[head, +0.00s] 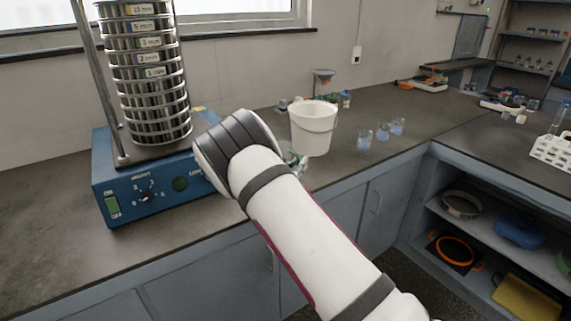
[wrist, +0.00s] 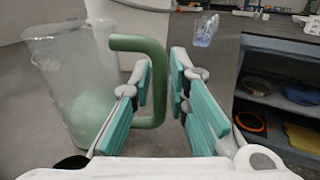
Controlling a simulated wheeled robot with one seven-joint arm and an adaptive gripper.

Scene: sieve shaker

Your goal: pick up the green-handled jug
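The jug (wrist: 78,85) is clear plastic with a greenish tint and stands upright at the left of the wrist view. Its green handle (wrist: 158,85) is a squared loop on the jug's right side. My gripper (wrist: 161,75) has teal finger pads, which are apart, with the upright bar of the handle between them. The left finger reaches into the loop and the right finger is outside it. I see no clear squeeze on the bar. In the head view my arm hides most of the jug and the gripper; a small greenish part (head: 290,157) shows beside the wrist.
A white bucket (head: 313,132) stands just behind the jug. A blue sieve shaker (head: 150,185) with a tall sieve stack (head: 148,75) is on the left. Small beakers (head: 382,133) stand to the right. The counter (head: 60,235) is bare at front left.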

